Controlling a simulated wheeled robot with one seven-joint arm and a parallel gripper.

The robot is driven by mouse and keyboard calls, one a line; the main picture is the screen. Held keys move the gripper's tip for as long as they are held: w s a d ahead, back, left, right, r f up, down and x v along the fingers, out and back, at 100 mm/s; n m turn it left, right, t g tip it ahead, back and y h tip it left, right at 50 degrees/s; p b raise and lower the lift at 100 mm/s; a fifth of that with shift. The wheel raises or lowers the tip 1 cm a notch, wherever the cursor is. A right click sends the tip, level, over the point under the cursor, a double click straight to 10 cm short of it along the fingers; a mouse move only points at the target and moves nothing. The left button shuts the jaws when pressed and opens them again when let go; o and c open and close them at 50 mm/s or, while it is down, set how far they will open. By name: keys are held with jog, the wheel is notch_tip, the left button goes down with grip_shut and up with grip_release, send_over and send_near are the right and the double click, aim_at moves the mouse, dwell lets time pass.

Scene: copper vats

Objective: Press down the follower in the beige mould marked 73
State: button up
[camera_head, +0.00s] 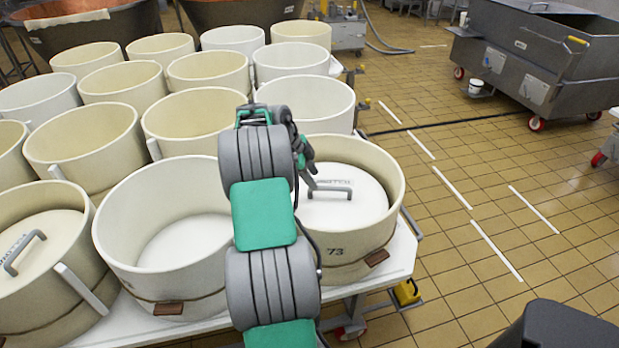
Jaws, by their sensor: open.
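The beige mould marked 73 (345,256) stands at the front right corner of the white table. Its number shows on the front wall. Inside it lies a round white follower (362,205) with a grey bar handle (330,190) on top. The follower sits below the mould's rim. My gripper (311,187) is over the left part of the follower, close to the handle. It is open. I cannot tell whether it touches the handle. My grey and green arm hides the left side of the mould and part of the follower.
Several beige and white moulds crowd the white table (397,268) to the left and behind. An empty white mould (150,265) is directly left. A beige mould at far left holds another follower (40,238). Tiled floor is open at right, before a grey wheeled vat (520,60).

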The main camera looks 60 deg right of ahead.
aim_at(320, 188)
jog(key=x, duration=0.7)
jog(key=shift+w, duration=0.1)
jog(key=shift+c, duration=0.3)
grip_shut()
dwell(1.1)
jog(key=shift+a+f, duration=0.25)
jog(key=shift+f, duration=0.3)
dwell(1.1)
jog(key=shift+r+b, duration=0.1)
jog(key=shift+b, duration=0.2)
jog(key=shift+c, duration=1.8)
grip_release()
jog(key=o, duration=0.4)
jog(key=shift+d+r, duration=0.2)
jog(key=shift+r, duration=0.1)
